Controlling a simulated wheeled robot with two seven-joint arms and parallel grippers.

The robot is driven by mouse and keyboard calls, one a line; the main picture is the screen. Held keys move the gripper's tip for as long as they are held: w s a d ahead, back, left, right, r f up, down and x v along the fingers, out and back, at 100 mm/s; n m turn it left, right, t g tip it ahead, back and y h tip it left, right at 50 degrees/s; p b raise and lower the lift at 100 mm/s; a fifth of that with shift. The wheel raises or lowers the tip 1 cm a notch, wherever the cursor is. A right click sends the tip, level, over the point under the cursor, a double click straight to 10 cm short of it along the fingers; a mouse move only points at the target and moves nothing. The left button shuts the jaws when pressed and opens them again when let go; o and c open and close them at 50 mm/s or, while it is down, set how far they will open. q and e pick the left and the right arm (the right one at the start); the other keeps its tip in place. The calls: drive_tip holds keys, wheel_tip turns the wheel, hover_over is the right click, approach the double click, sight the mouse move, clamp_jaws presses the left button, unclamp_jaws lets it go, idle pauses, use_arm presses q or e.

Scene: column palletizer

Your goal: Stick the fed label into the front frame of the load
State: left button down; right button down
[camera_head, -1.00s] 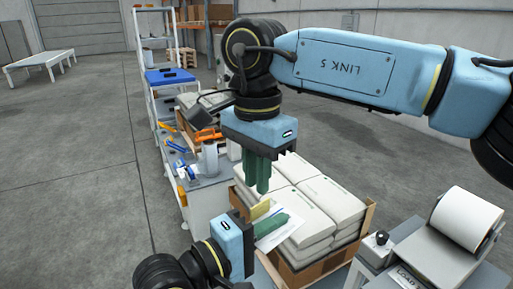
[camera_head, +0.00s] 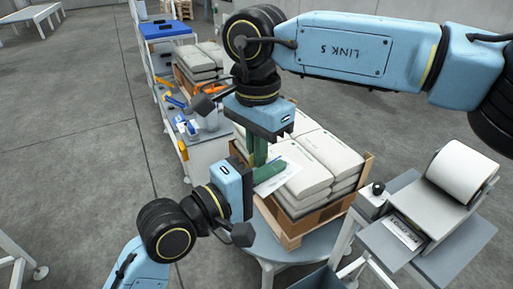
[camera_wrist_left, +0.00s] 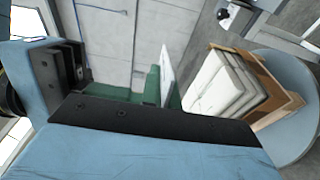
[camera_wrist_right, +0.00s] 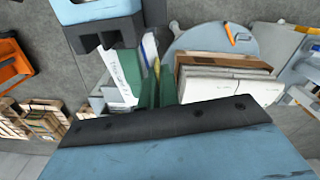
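The label (camera_head: 289,172), a white sheet, is held by my left gripper (camera_head: 270,172). In the left wrist view the label (camera_wrist_left: 167,74) stands edge-on between the green fingers. My right gripper (camera_head: 257,150) points down just above and beside the left fingers. In the right wrist view its green fingers (camera_wrist_right: 157,88) are close together, with something yellowish near their tips; whether they grip it is unclear. The load (camera_head: 315,165) is stacked pale sacks with brown wooden boards (camera_head: 325,212) around its lower part. The label is near the load's left side; contact cannot be told.
The load stands on a round grey-blue table (camera_head: 275,247). A label printer with a white roll (camera_head: 462,172) stands at the right. A bench with tools (camera_head: 205,150) and another sack stack (camera_head: 198,62) are behind. Open floor lies at the left.

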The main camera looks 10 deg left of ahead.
use_arm(q)
drive_tip(key=c, duration=1.6)
unclamp_jaws()
drive_tip(key=shift+s+d, duration=0.1)
drive_tip(key=shift+d, duration=0.05)
